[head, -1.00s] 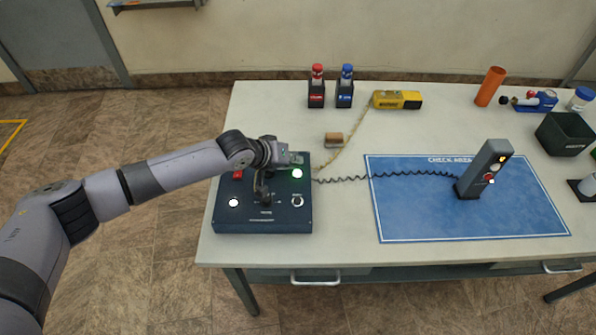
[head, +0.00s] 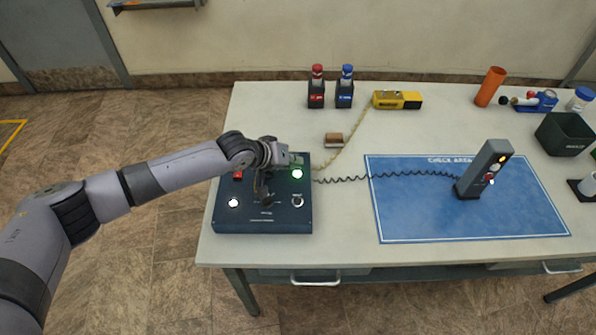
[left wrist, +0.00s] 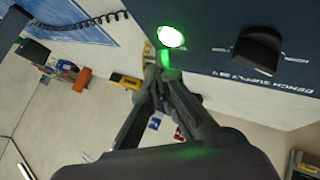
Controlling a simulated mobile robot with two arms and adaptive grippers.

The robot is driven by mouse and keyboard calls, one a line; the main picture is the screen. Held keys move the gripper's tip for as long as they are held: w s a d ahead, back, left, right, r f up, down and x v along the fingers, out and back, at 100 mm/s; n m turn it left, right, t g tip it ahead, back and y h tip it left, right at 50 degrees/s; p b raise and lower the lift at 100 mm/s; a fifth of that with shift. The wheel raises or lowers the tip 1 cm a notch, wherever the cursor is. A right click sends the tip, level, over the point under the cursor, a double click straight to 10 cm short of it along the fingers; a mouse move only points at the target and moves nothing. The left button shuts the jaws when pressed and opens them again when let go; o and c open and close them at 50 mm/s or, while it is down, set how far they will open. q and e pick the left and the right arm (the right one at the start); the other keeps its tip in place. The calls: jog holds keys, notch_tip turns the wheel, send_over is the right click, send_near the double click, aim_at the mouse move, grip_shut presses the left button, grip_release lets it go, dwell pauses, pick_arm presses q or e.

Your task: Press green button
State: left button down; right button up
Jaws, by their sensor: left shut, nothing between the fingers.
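The green button (head: 297,174) glows bright on the upper right of the dark blue control box (head: 238,222). In the left wrist view the lit button (left wrist: 171,36) is just beyond my fingertips, with green light on them. My left gripper (head: 296,159) is over the box's far right part, close to the button. It also shows in the left wrist view (left wrist: 160,68), its fingers together and empty. I cannot tell whether a fingertip touches the button. My right gripper is out of view.
The box also has a red button (head: 238,175), a white-lit button (head: 233,203) and a dark knob (head: 267,201). A coiled cable runs right to a grey handset (head: 484,172) on the blue mat (head: 410,220). A brown block (head: 333,140) lies behind the box.

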aim_at(295, 172)
pick_arm(q)
jog(key=shift+f, duration=0.4)
jog(key=shift+f, duration=0.25)
dwell(0.3)
jog(key=shift+r+p, duration=0.65)
jog(key=shift+r, duration=0.05)
notch_tip(295, 172, up, 6)
jog(key=p, duration=0.6)
dwell(0.4)
